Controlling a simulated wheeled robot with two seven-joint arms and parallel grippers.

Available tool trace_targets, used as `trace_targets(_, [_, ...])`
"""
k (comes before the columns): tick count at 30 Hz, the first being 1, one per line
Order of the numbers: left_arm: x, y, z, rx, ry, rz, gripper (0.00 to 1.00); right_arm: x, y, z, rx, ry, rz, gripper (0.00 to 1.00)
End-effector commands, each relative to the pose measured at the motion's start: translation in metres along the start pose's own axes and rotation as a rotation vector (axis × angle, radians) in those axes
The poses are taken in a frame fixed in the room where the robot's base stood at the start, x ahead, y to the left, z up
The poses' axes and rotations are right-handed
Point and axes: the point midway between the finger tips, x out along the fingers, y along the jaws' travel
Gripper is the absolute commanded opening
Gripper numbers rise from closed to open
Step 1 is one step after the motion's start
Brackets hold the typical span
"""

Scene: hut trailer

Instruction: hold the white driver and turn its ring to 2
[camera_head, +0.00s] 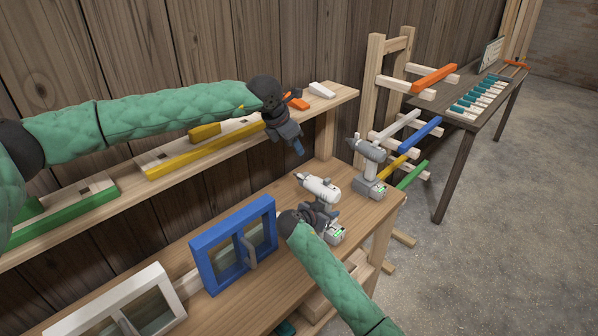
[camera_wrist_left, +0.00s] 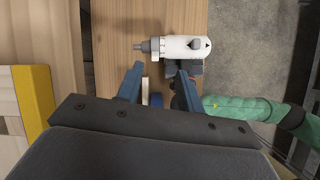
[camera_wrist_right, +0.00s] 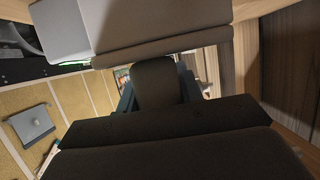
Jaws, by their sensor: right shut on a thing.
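The white driver (camera_head: 321,187) stands on the bench with its nose to the left in the head view. In the left wrist view the driver (camera_wrist_left: 182,47) lies ahead of the fingers, with a dark grey ring (camera_wrist_left: 147,46) behind its bit; I cannot read any number on it. My right gripper (camera_head: 314,214) is shut on the driver's dark handle (camera_wrist_right: 156,84), which fills the gap between the fingers in the right wrist view. My left gripper (camera_head: 297,147) is open and empty, above the driver and apart from it, pointing down.
A grey driver (camera_head: 367,165) stands just right of the white one. A blue window frame (camera_head: 235,243) and a white frame (camera_head: 125,308) stand to the left. A shelf (camera_head: 340,94) with coloured levels runs behind. A rack (camera_head: 374,100) with coloured bars stands at the right.

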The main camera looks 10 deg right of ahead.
Motion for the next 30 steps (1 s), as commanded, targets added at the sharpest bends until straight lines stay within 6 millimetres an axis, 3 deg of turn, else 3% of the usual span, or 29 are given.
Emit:
trace_targets(5, [-0.001, 0.004, -0.016, -0.153, 0.082, 0.025, 0.37, 0.000, 0.000, 0.000, 0.000, 0.000, 0.000, 0.00])
trace_targets(14, [0.010, 0.003, -0.017, -0.224, 0.083, 0.026, 0.37, 0.000, 0.000, 0.000, 0.000, 0.000, 0.000, 0.00])
trace_targets(30, [0.096, 0.005, -0.024, -0.223, 0.081, 0.026, 0.37, 0.000, 0.000, 0.000, 0.000, 0.000, 0.000, 0.00])
